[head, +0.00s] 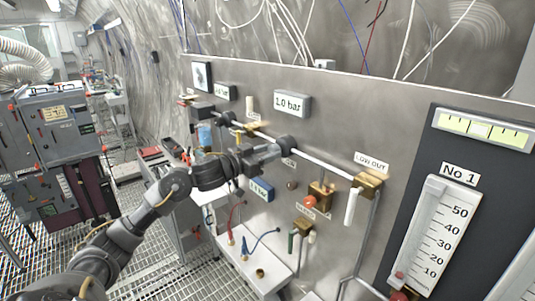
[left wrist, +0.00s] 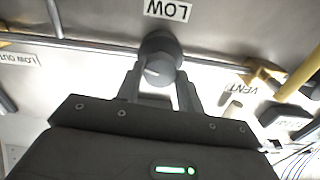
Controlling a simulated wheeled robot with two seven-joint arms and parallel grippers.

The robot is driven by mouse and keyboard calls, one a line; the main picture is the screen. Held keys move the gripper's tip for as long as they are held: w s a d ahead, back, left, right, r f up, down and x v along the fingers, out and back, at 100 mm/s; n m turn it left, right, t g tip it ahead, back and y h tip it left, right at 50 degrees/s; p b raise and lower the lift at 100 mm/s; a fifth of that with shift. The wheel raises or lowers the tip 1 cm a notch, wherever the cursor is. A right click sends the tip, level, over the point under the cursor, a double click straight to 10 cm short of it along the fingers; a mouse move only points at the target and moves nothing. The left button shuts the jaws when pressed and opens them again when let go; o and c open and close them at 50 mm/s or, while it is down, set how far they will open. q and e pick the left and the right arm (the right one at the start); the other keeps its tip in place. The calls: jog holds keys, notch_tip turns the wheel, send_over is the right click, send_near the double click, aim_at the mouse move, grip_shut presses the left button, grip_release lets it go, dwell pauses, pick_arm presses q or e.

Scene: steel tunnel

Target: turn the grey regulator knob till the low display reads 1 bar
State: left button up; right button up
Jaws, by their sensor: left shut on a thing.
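The grey regulator knob (head: 289,144) sits on the steel panel, on the horizontal pipe. My left gripper (head: 277,149) reaches it from the left and is shut on it. In the left wrist view the knob (left wrist: 160,58) is round and dark grey, with a light line on its face. The fingers of my left gripper (left wrist: 160,88) stand on either side of it. The display (head: 291,103) above the knob reads 1.0 bar. A LOW label (left wrist: 167,9) shows beside the knob in the left wrist view. My right gripper is not in view.
A brass fitting (head: 368,183) under the LOW OUT label stands to the right on the pipe. A red knob (head: 310,202) is below. A blue display (head: 261,189) hangs under my wrist. A flow gauge (head: 438,235) stands at far right.

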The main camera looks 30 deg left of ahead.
pick_arm(q)
jog(key=o, duration=1)
jog(key=b+v, duration=0.5)
jog(key=v, duration=0.5)
jog(key=shift+s+a, duration=0.1)
jog(key=shift+s, duration=0.25)
